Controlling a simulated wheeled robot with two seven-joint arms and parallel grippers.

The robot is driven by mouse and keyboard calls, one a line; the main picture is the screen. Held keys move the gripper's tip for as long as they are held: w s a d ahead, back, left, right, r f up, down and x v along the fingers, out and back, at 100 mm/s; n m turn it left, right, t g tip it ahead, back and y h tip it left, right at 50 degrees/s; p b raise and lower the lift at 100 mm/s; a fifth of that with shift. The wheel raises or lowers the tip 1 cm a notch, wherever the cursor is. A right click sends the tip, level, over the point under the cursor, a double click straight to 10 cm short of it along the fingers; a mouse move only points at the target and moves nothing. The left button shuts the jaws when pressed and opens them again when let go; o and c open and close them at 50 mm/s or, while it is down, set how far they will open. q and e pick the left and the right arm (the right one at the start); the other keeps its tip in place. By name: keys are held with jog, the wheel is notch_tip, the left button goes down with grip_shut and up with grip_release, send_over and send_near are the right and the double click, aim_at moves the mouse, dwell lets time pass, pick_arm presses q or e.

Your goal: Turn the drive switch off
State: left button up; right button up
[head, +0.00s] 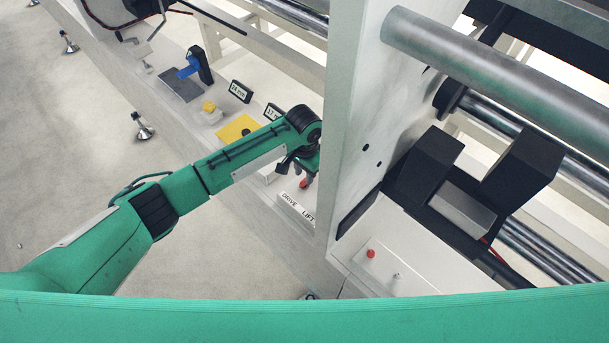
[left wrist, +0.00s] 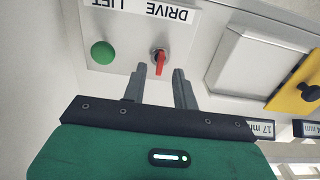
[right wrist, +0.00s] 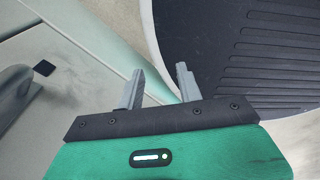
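The drive switch (left wrist: 160,62) is a red lever on a round metal base, on a pale panel labelled DRIVE and LIFT. In the left wrist view the label is upside down and the lever points toward my gripper. My left gripper (left wrist: 168,72) is open, its two grey fingertips just short of the lever, one on either side of its line. In the head view the red switch (head: 304,183) shows just below the left gripper (head: 308,170), partly hidden by it. My right gripper (right wrist: 160,76) is open and empty, away from the panel.
A green round button (left wrist: 103,52) sits beside the switch under LIFT. A yellow plate (head: 238,129) with a black knob and small displays (head: 240,91) lie further along the ledge. A tall white upright (head: 345,110) stands close right of the left gripper.

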aim_at(304, 183)
pick_arm(q)
jog(key=shift+f, duration=1.4)
pick_arm(e)
jog(key=shift+d+r, duration=0.15)
jog(key=shift+d, duration=0.25)
pick_arm(q)
grip_shut()
pick_arm(e)
jog(key=shift+a, duration=0.15)
